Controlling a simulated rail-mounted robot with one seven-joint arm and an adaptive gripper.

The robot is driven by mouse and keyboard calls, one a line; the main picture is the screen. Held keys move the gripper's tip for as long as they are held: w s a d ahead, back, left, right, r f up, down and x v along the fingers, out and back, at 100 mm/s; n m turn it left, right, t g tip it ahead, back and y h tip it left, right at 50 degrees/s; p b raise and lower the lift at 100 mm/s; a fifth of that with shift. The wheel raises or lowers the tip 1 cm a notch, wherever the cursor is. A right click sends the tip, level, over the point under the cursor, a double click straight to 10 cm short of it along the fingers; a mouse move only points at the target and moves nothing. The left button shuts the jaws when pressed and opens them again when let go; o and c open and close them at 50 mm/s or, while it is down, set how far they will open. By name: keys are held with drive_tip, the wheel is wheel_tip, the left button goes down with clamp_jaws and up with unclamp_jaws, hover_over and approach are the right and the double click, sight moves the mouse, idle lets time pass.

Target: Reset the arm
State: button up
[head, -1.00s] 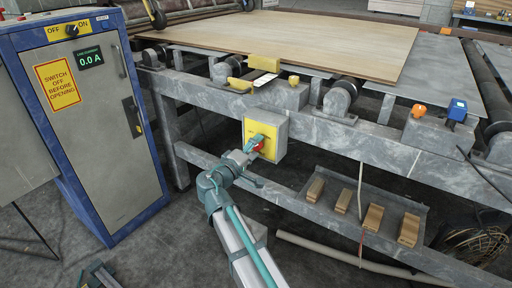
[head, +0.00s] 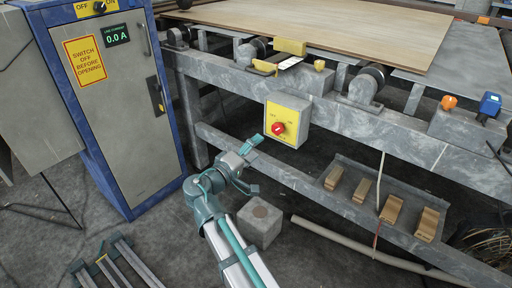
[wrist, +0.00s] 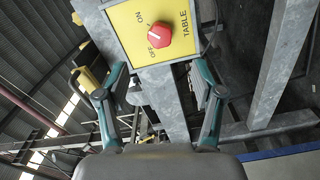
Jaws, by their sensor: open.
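My gripper (head: 254,146) is open and empty, just left of and below the yellow switch box (head: 298,113) on the table frame. In the wrist view my two fingers are spread around empty space (wrist: 158,80). The red knob (head: 278,128) is clear of them, and a gap shows between fingertips and box. The knob also shows in the wrist view (wrist: 158,34), between the ON and OFF marks on a yellow plate labelled TABLE (wrist: 182,48). I cannot tell for sure which mark it points to.
A grey-blue cabinet (head: 122,110) stands at left; its current display (head: 116,34) reads 0.0 A. The veneer sheet (head: 340,25) lies on the table above. A grey block (head: 260,222), a tray of wooden blocks (head: 345,205) and a pale hose (head: 330,237) are below.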

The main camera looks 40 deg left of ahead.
drive_tip(key=d+f+m+g+h, duration=0.6)
drive_tip(key=d+f+g, duration=0.5)
drive_tip(key=d+f, duration=1.25)
drive_tip(key=s+d+f+m+g, duration=0.1)
drive_tip(key=s+d+f+g, duration=0.1)
drive_tip(key=d+f+g, duration=0.4)
drive_tip(key=s+d+f+m+g+h, duration=0.15)
drive_tip(key=d+f, duration=0.25)
drive_tip(key=d, duration=0.4)
drive_tip(key=s+d+f+m+g+y, duration=0.1)
drive_tip(key=s+d+f+g, duration=0.2)
drive_tip(key=d+f, duration=0.25)
drive_tip(key=s+d+f+m+g+y, duration=0.25)
drive_tip(key=s+d+m, duration=0.2)
drive_tip(key=d, duration=0.45)
drive_tip(key=s+d+f+m+g+y, duration=0.2)
drive_tip(key=s+d+m+g+y, duration=0.15)
drive_tip(key=s+d, duration=0.4)
drive_tip(key=s+d+r+t+p, duration=0.1)
drive_tip(key=s+r+p, duration=0.1)
drive_tip(key=r+p, duration=0.8)
drive_tip(key=s+d+r+n+t+p, duration=0.1)
drive_tip(key=r+p, duration=1)
drive_tip(key=p, duration=1.5)
drive_tip(key=shift+s+d+t+h+p, duration=0.25)
drive_tip(key=shift+s+t+h+p, duration=0.05)
drive_tip(key=shift+s+t+h, duration=0.1)
